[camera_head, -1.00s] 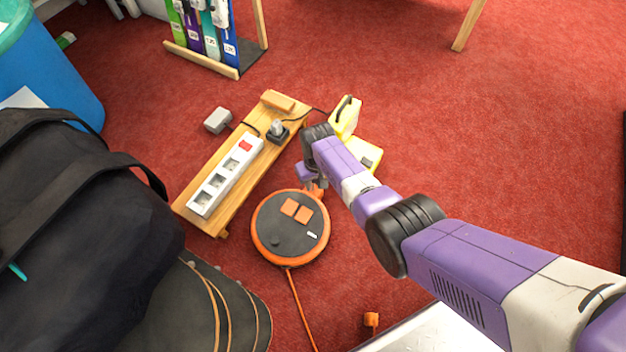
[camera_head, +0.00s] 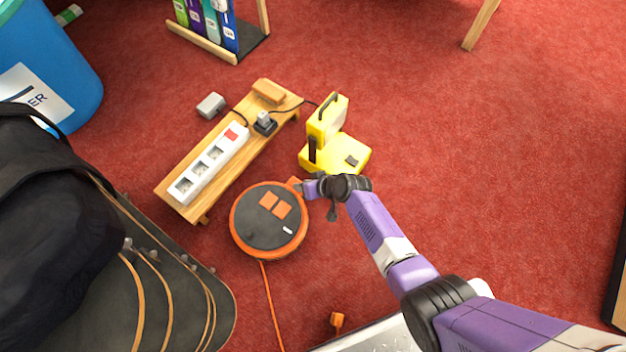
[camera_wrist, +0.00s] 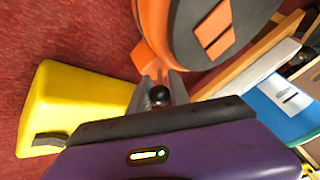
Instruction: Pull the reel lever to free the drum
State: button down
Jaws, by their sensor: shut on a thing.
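The cable reel (camera_head: 256,238) is a round drum with a dark grey face, orange rim and orange patches, lying flat on the red carpet. It also shows at the top of the wrist view (camera_wrist: 187,45). Its lever ends in a dark ball knob (camera_wrist: 160,94), which sits between my fingers beside an orange bracket on the rim. My gripper (camera_head: 307,188) is at the reel's upper right edge in the head view, shut on the lever. In the wrist view both grey fingers of my gripper (camera_wrist: 160,92) flank the knob. In the head view the lever is mostly hidden.
A yellow device (camera_head: 340,154) stands close above my gripper. A wooden bench (camera_head: 243,150) with a white power strip (camera_head: 207,165) lies up-left of the reel. A black bag (camera_head: 55,215) is at left. An orange cable (camera_head: 270,305) runs down. Carpet at right is clear.

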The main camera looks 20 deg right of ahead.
dwell(0.5)
jog(key=c, duration=1.3)
grip_release()
jog(key=p+v, duration=0.4)
jog(key=v, duration=0.3)
jog(key=shift+s+d+r+p, duration=0.2)
jog(key=shift+s+d+p, duration=0.05)
jog(key=shift+s+p, duration=0.1)
jog(key=shift+w, duration=0.1)
